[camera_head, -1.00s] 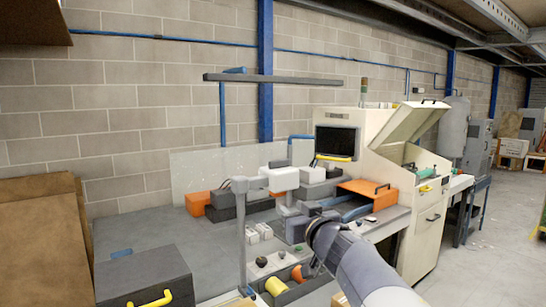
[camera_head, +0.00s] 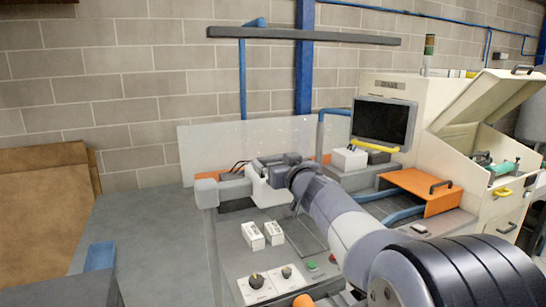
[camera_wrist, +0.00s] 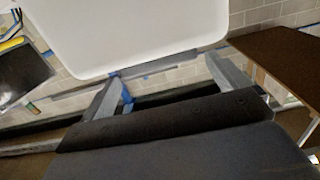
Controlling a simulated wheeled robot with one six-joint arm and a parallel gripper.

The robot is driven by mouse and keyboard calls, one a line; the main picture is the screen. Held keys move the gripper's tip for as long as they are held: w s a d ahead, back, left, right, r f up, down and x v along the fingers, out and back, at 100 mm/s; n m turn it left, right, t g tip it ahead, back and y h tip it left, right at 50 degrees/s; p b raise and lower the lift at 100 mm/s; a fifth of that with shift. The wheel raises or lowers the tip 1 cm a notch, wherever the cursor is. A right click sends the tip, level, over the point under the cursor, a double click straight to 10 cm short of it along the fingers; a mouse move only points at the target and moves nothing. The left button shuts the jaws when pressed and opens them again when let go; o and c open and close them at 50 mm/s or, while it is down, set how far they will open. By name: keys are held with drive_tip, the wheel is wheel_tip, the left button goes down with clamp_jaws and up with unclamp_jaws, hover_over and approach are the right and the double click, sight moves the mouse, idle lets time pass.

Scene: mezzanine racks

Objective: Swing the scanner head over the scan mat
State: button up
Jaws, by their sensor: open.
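The scanner head is probably the white block (camera_head: 272,194) at the end of a light grey horizontal arm (camera_head: 233,187) over the bench. A large white surface (camera_wrist: 135,30), likely the same head, fills the top of the wrist view. My gripper (camera_head: 268,165) is right at the white block in the head view, partly hiding it. The wrist view shows my gripper (camera_wrist: 162,72) with its fingers apart and the white surface beyond them; contact cannot be told. A dark patch (camera_head: 238,205) under the grey arm may be the scan mat, partly covered.
Two small white boxes (camera_head: 264,235) stand on the grey panel, with knobs (camera_head: 270,278) in front. A monitor (camera_head: 384,122), an orange cover (camera_head: 420,190) and a cream machine (camera_head: 465,135) are at right. The bench (camera_head: 150,225) at left is largely clear.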

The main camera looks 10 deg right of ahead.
sight(275, 158)
drive_tip(key=shift+o, duration=0.3)
drive_tip(key=w, duration=0.3)
drive_tip(key=shift+a, duration=0.1)
drive_tip(key=shift+w+a, duration=0.2)
drive_tip(key=shift+w, duration=0.35)
drive_tip(key=c, duration=1.1)
